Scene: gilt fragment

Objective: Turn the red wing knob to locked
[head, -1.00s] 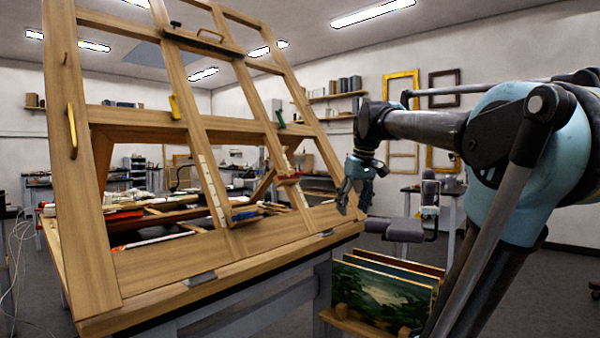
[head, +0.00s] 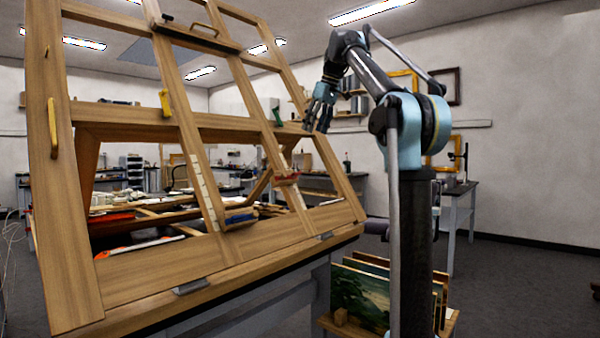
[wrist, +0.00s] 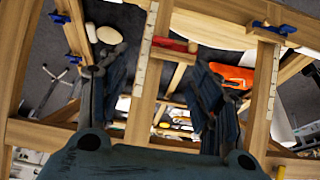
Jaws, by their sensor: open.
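A small red piece (head: 286,178), which looks like the red wing knob, sits low on a right-hand slat of the tilted wooden frame (head: 150,262). In the wrist view a red bar (wrist: 175,44) lies across a slat above and between the fingers; I cannot tell its turn position or any locked mark. My gripper (head: 317,118) is open and empty, up near the frame's right side, above and right of the red piece and apart from it. Its two dark fingers (wrist: 160,68) are spread in the wrist view.
A yellow handle (head: 165,102) and a green one (head: 278,116) sit on the frame's crossbar, the green one close to my gripper. Blue knobs (wrist: 275,27) show in the wrist view. Leaning paintings (head: 362,292) stand below right. A side table (head: 458,190) stands at the right.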

